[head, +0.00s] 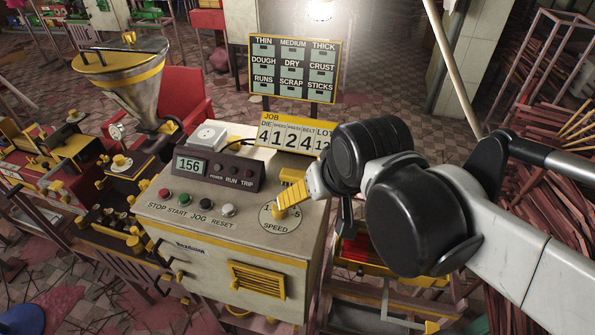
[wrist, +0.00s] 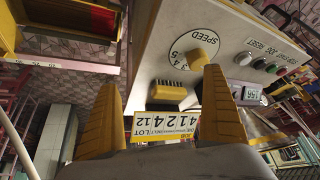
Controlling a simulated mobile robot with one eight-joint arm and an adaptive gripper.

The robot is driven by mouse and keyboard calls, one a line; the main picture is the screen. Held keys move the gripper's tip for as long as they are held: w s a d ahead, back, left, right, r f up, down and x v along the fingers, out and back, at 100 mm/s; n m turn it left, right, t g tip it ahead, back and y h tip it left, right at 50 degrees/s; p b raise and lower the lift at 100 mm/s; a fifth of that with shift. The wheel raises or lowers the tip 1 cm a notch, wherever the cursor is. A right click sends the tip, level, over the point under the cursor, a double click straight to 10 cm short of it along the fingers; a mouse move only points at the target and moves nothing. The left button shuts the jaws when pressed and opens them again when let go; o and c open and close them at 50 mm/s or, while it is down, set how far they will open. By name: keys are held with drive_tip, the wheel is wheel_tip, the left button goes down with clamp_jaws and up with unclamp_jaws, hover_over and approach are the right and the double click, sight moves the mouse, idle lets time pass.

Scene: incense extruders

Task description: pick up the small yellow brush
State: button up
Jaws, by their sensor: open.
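The small yellow brush (head: 291,175) lies at the right edge of the control cabinet's top, partly hidden behind my gripper in the head view. In the wrist view the brush (wrist: 167,92) is a short yellow block with a ridged edge, beside the round speed dial (wrist: 194,46). My gripper (head: 291,198) is over the dial, just in front of the brush in the picture. In the wrist view my gripper (wrist: 161,80) is open, with one yellow finger on each side of the brush and nothing held. I cannot tell the gap in depth to the brush.
The cabinet (head: 195,262) carries several buttons, a display box (head: 218,167) reading 156 and a yellow job number card (head: 295,134) behind the brush. A label board (head: 294,68) stands behind. A funnel-shaped hopper (head: 135,85) is at left. Wooden sticks (head: 545,215) are piled at right.

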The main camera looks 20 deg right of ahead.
drive_tip(key=w+r+m+g+p, duration=0.3)
drive_tip(key=w+r+p, duration=0.3)
drive_tip(key=w+p, duration=0.1)
drive_tip(key=m+g+p, duration=0.3)
drive_tip(key=p, duration=0.3)
hover_over(297, 173)
drive_tip(key=f, duration=0.3)
drive_tip(key=f+b, duration=0.1)
drive_tip(key=f, duration=0.1)
drive_tip(key=shift+w+f, duration=0.3)
drive_tip(key=shift+f, duration=0.05)
drive_tip(key=f, duration=0.3)
drive_tip(key=f+b, duration=0.1)
drive_tip(key=f, duration=0.1)
drive_tip(key=shift+s+f, duration=0.2)
drive_tip(key=shift+s, duration=0.15)
drive_tip(key=c, duration=1.3)
